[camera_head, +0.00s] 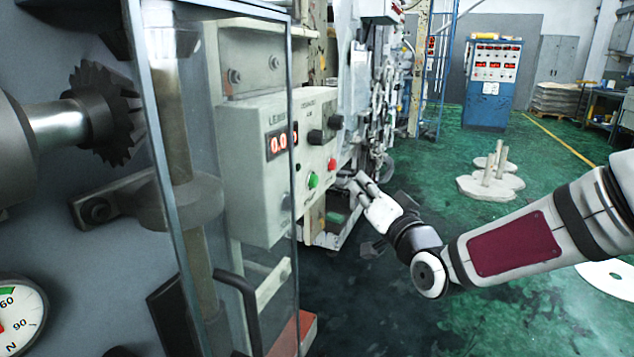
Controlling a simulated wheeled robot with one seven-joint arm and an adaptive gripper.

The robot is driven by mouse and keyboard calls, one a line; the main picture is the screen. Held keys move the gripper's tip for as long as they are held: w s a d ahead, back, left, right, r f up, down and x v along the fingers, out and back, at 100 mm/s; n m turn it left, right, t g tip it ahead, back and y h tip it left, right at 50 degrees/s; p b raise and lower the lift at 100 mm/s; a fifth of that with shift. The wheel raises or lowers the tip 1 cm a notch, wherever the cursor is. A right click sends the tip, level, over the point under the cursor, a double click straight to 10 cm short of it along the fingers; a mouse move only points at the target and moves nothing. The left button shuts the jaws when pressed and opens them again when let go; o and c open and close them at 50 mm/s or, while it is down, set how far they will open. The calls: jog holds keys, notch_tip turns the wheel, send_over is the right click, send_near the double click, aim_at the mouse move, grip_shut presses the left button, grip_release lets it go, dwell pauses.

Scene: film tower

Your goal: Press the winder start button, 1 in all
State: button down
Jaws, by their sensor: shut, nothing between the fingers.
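A light grey control box (262,165) is mounted on the machine left of centre. Its face carries a round green button (313,180), which I take for the winder start button, and a red button (332,164) above and to the right of it. A red digital display (277,145) and black knobs (322,135) sit higher on the face. My gripper (358,180) is shut and empty. It is to the right of the green button in the picture and appears apart from it; the exact depth gap is hard to tell.
A gear (103,112) and a dial gauge (20,312) are further left. A blue cabinet (490,100) stands behind. The green floor (450,190) is largely open.

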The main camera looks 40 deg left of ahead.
aim_at(313, 181)
jog(key=a, duration=0.2)
jog(key=s+a, duration=0.1)
jog(key=a, duration=0.2)
jog(key=shift+s+a+b, duration=0.15)
jog(key=shift+a+b, duration=0.1)
jog(key=shift+b, duration=0.15)
jog(key=shift+a, duration=0.15)
dwell(1.0)
jog(key=shift+s+a+b, duration=0.1)
jog(key=shift+a+b, duration=0.2)
jog(key=shift+b, duration=0.05)
